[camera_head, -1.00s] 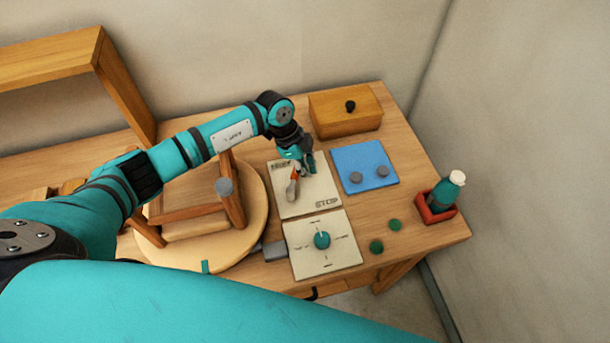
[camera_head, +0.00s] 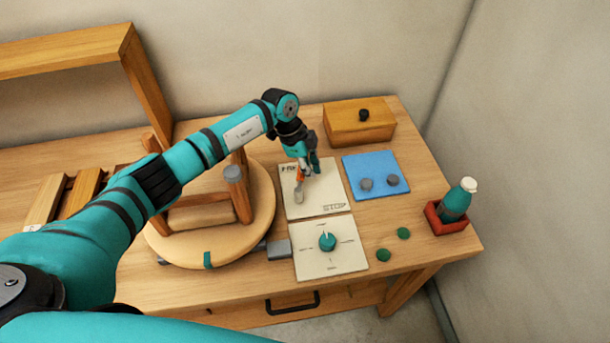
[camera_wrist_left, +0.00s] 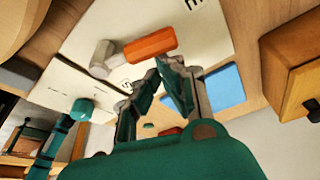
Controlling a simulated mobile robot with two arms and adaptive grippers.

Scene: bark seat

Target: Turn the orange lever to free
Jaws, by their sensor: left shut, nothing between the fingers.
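The orange lever (camera_head: 299,174) with its grey end (camera_head: 298,195) is on a pale panel (camera_head: 324,197). Lettering at the panel's upper left is partly covered and hard to read; STOP is at its lower right. The lever runs roughly front to back, grey end nearer me. My left gripper (camera_head: 309,171) is shut and empty, just right of the orange part. In the left wrist view the closed fingertips (camera_wrist_left: 170,62) are close beside the orange lever (camera_wrist_left: 150,45); I cannot tell whether they touch. My right gripper is not in view.
A second panel with a teal knob (camera_head: 327,241) is in front. A blue plate (camera_head: 377,164) with grey knobs and a wooden box (camera_head: 345,127) lie right and behind. A wooden seat frame stands on a round turntable (camera_head: 180,252) at left. A bottle (camera_head: 457,201) stands in a red holder.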

